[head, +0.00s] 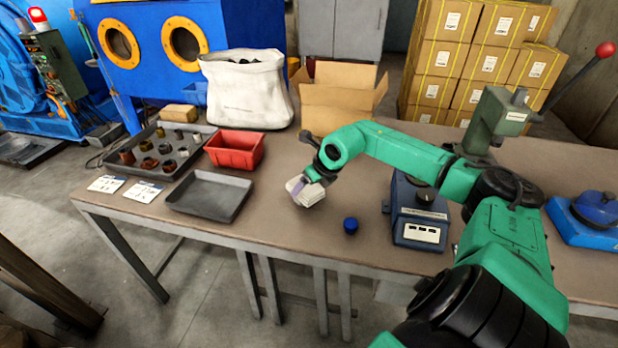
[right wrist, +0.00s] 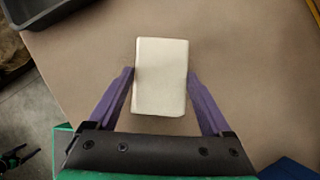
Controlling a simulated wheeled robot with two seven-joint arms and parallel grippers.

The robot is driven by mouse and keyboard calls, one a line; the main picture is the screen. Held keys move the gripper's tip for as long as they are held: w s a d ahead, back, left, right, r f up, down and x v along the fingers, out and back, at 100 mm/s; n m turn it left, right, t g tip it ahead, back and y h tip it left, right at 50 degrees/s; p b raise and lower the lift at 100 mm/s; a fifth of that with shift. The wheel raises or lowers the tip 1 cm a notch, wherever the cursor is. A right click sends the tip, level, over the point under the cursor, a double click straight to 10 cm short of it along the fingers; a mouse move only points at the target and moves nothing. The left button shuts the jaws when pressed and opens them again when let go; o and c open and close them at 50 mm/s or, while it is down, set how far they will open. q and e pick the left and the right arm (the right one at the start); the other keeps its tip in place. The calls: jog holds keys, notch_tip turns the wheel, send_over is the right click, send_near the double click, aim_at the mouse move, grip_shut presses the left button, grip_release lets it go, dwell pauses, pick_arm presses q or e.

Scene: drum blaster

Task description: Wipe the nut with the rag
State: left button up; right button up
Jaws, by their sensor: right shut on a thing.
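The rag (head: 311,194) is a white folded pad above the front middle of the table. My right gripper (head: 303,186) is shut on it; in the right wrist view the pad (right wrist: 161,76) sits between the two purple fingers (right wrist: 160,95). Several brown and grey metal pieces (head: 150,163) stand in a grey tray (head: 115,172) at the left, well away from my right gripper. They are too small to tell which is the nut. A small dark part at the lower left of the right wrist view (right wrist: 16,159) may be my left gripper; its jaws are unclear.
An empty dark tray (head: 212,192) and a red bin (head: 236,150) lie left of the rag. A blue cap (head: 351,225) and a blue device (head: 419,212) stand to its right. A white sack (head: 245,90) and an open carton (head: 338,97) stand behind. Bare table surrounds the rag.

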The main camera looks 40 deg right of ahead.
jog(key=shift+w+a+r+p, duration=0.2)
jog(key=shift+a+p, duration=0.1)
jog(key=shift+p, duration=0.8)
jog(key=shift+w+f+b, duration=0.3)
jog(key=shift+f+b, duration=0.1)
jog(key=shift+b, duration=0.05)
jog(key=shift+w+b, duration=0.3)
jog(key=shift+b, duration=0.05)
jog(key=shift+w, duration=0.55)
jog(key=shift+r, duration=0.1)
jog(key=shift+s, duration=0.1)
